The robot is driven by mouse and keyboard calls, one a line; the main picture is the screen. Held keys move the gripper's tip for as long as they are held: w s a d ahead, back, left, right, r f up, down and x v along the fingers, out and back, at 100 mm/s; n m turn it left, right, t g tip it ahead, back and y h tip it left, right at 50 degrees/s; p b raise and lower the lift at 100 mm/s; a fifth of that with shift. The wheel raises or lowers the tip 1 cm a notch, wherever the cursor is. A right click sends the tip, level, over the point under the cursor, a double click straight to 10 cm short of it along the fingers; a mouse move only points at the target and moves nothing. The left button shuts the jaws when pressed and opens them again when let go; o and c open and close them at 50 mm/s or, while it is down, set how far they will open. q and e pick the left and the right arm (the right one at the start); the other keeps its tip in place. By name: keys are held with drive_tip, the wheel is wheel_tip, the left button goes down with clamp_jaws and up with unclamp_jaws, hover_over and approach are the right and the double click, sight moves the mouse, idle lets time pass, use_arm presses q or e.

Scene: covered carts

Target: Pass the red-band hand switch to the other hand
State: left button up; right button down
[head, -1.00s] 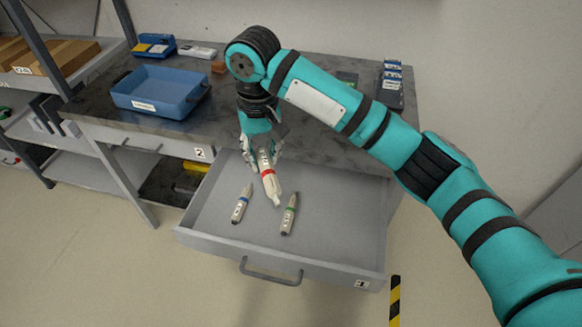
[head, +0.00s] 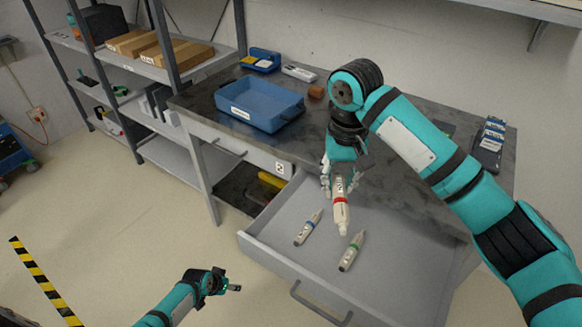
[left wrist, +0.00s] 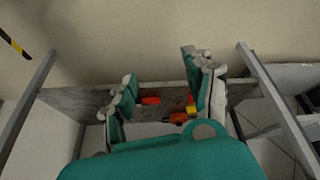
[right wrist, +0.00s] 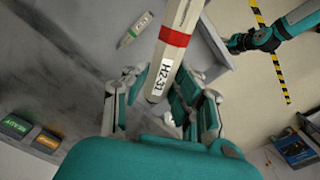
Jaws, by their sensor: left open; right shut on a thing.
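The red-band hand switch (head: 341,205) is a cream stick with a red band and a printed label. My right gripper (head: 338,178) is shut on its upper end and holds it above the open drawer, tip pointing down. In the right wrist view the switch (right wrist: 172,45) shows its label and red band between the fingers (right wrist: 163,98). My left gripper (head: 226,284) is low in front of the drawer, apart from the switch. In the left wrist view its fingers (left wrist: 160,92) are spread and empty.
A blue-band switch (head: 308,228) and a green-band switch (head: 352,251) lie in the open drawer (head: 400,275). A blue tray (head: 262,122) stands on the dark worktop. A shelf rack (head: 175,100) is at the left. The floor left of the drawer is clear.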

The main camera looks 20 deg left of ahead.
use_arm(q)
drive_tip(key=w+a+r+m+t+h, duration=0.1)
drive_tip(key=w+r+t+h, duration=0.2)
drive_tip(key=w+r, duration=1.55)
drive_tip(key=w+d+r+m+t+h, duration=0.1)
drive_tip(key=w+d+r+m, duration=0.15)
drive_tip(key=r, duration=0.75)
drive_tip(key=w+d+r+m+h, duration=0.1)
drive_tip(key=d+r+m+h, duration=0.15)
drive_tip(key=r, duration=0.75)
drive_tip(key=s+d+r+m+g+h, duration=0.1)
drive_tip(key=s+d+r+m, duration=0.35)
drive_tip(key=r+m, duration=0.2)
drive_tip(key=s+d+r+m+g+h, duration=0.2)
drive_tip(key=s+d+r+m, duration=0.1)
drive_tip(key=d+r+m, duration=0.4)
drive_tip(key=m+g+y, duration=0.2)
drive_tip(key=m+g, duration=0.1)
drive_tip(key=m, duration=1)
approach(337, 204)
drive_tip(key=a+r, duration=0.1)
drive_tip(key=a, duration=0.1)
drive_tip(key=shift+m+h, duration=0.25)
drive_tip(key=x, duration=1.2)
drive_tip(key=shift+s+d+r, duration=0.1)
drive_tip(key=shift+s, duration=0.15)
